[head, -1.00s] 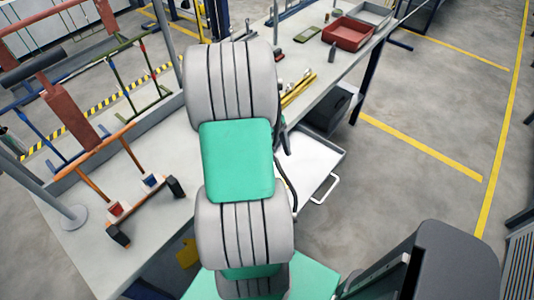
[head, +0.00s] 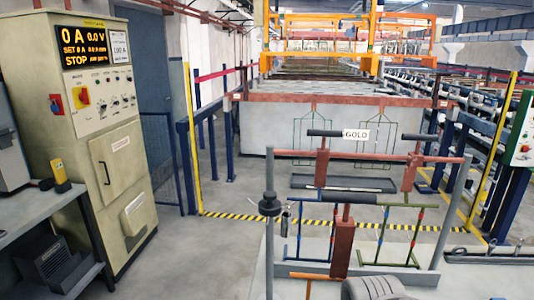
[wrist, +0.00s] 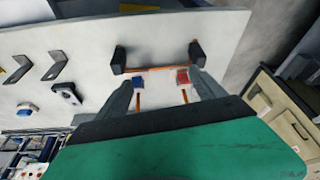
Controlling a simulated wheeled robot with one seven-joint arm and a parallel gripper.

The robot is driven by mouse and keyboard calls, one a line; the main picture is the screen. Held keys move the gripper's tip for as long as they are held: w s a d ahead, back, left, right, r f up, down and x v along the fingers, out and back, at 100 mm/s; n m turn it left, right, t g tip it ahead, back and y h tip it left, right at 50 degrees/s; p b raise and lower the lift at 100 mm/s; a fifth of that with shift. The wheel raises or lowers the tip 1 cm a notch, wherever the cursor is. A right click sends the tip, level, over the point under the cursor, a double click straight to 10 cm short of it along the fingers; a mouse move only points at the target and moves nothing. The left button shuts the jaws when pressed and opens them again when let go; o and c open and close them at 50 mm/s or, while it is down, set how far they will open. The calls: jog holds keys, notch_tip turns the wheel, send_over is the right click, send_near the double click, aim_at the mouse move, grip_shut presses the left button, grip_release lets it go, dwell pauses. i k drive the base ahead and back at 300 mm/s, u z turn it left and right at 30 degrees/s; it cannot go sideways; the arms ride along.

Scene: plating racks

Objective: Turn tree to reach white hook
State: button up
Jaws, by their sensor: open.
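The tree is an orange-brown frame (head: 318,276) under a red block (head: 342,248) with a black grip (head: 350,198). In the head view its lower part is cut off. In the wrist view the orange bar (wrist: 157,68) has black end blocks, a blue clip (wrist: 138,82) and a red clip (wrist: 182,76). My gripper (wrist: 161,80) is open, its two grey fingers spread on either side of the clips. I cannot tell whether they touch the frame. White patches show by the clips, but I cannot make out a white hook.
A control cabinet (head: 110,140) stands left. In the wrist view, brackets (wrist: 66,66) lie on the pale bench (wrist: 235,30).

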aim_at(269, 207)
jog(key=u, duration=0.4)
jog(key=k, duration=1.3)
jog(key=u, duration=0.65)
jog(key=i, duration=0.7)
jog(key=u, duration=0.55)
jog(key=i, duration=0.9)
jog(key=z, duration=0.3)
